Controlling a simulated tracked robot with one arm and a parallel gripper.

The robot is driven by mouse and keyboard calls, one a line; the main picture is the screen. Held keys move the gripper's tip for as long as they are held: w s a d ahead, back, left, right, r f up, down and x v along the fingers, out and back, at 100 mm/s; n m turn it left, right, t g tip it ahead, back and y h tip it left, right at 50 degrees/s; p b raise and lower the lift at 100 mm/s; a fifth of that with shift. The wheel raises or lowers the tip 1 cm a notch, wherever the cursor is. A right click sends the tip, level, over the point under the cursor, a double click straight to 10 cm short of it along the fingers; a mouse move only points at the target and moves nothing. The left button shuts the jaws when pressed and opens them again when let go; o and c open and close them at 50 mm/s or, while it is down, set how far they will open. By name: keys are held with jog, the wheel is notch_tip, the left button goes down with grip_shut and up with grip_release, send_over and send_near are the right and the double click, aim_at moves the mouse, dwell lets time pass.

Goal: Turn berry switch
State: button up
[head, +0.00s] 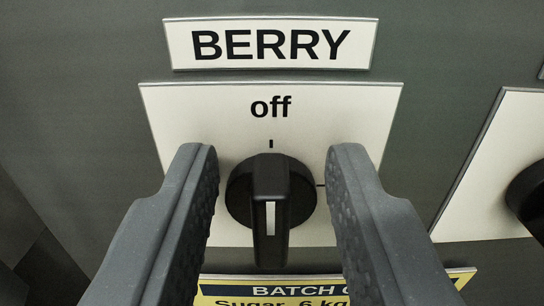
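The berry switch (271,200) is a black rotary knob with a raised grip bar and a white line on it. The bar stands upright, in line with the tick under the word "off". It sits on a white plate (190,105) below the BERRY label (270,43). My gripper (272,168) is open, with one dark finger on each side of the knob. A gap shows between each finger and the knob. The fingers hide the lower sides of the plate; a second tick shows just right of the knob.
A yellow and dark blue batch card (300,291) is partly visible below the knob. Another white plate (492,190) with a black knob (530,195) is cut off at the right edge. The grey panel (90,90) is bare at upper left.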

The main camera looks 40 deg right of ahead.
jog(key=shift+d, duration=0.1)
grip_shut()
jog(key=shift+f+m+b, duration=0.15)
jog(key=shift+m+b, duration=0.15)
jog(key=shift+b, duration=0.1)
jog(key=shift+s+d+f+m+b, duration=0.1)
jog(key=shift+f+m+b, duration=0.1)
jog(key=shift+m+b, duration=0.8)
jog(key=m+b, duration=0.6)
jog(key=b, duration=0.1)
jog(key=shift+s+d+f, duration=0.25)
jog(key=shift+d, duration=0.05)
jog(key=m+b, duration=0.5)
jog(key=shift+s+d+f, duration=0.1)
jog(key=shift+d+f, duration=0.1)
jog(key=shift+f, duration=0.2)
jog(key=m+b, duration=0.2)
jog(key=shift+f+m, duration=0.2)
jog(key=shift+m, duration=0.1)
jog(key=shift+m+b, duration=0.8)
jog(key=shift+b, duration=0.1)
jog(key=shift+s, duration=0.1)
